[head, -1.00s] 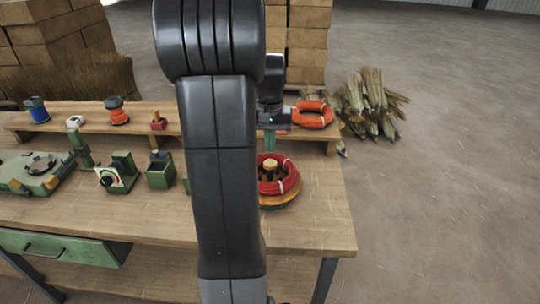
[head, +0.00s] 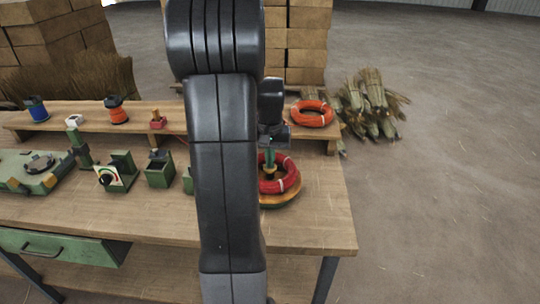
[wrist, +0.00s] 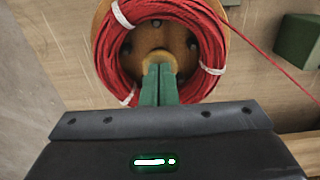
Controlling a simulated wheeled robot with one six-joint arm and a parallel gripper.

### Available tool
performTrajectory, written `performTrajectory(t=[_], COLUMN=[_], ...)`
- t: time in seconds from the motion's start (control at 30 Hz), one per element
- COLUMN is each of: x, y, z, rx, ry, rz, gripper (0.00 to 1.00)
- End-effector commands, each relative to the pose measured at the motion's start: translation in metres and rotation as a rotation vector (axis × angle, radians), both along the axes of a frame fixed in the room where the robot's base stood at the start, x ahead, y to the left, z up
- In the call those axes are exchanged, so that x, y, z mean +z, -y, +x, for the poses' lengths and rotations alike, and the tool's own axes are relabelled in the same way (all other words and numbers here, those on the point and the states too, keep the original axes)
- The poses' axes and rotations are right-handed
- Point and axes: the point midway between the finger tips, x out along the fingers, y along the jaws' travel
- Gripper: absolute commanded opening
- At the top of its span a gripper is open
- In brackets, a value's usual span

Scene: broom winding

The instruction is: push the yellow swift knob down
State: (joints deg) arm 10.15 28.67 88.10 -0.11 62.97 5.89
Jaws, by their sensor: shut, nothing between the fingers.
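The swift is a round wooden disc (head: 284,201) near the right end of the bench, with a coil of red wire (head: 290,179) around its middle. Its yellow knob (head: 268,174) stands in the centre of the coil; it also shows in the wrist view (wrist: 157,56). My gripper (head: 269,163) is shut and empty, pointing down over the knob. In the wrist view its green fingertips (wrist: 159,69) are together and overlap the near side of the knob. I cannot tell whether they touch its top. My arm hides the left part of the disc in the head view.
An orange wire coil (head: 312,114) lies on the raised shelf behind the swift. Green fixtures (head: 117,172) stand to the left on the bench. A red wire strand (wrist: 266,52) runs off right in the wrist view. The bench right of the swift is clear.

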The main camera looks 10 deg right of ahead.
Motion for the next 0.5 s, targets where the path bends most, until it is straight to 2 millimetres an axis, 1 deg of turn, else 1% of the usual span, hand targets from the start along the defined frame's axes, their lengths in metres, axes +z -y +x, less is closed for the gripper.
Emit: performTrajectory(t=[0.03, 0.3, 0.4, 0.5], x=[-0.005, -0.005, 0.000, 0.012], y=[0.000, -0.001, -0.001, -0.001], z=[-0.001, -0.002, -0.002, -0.003], rx=[-0.001, -0.001, -0.001, -0.001], ry=[-0.005, -0.009, -0.009, -0.007], rz=[0.002, 0.005, 0.005, 0.004], gripper=[0.00, 0.00, 0.00, 0.00])
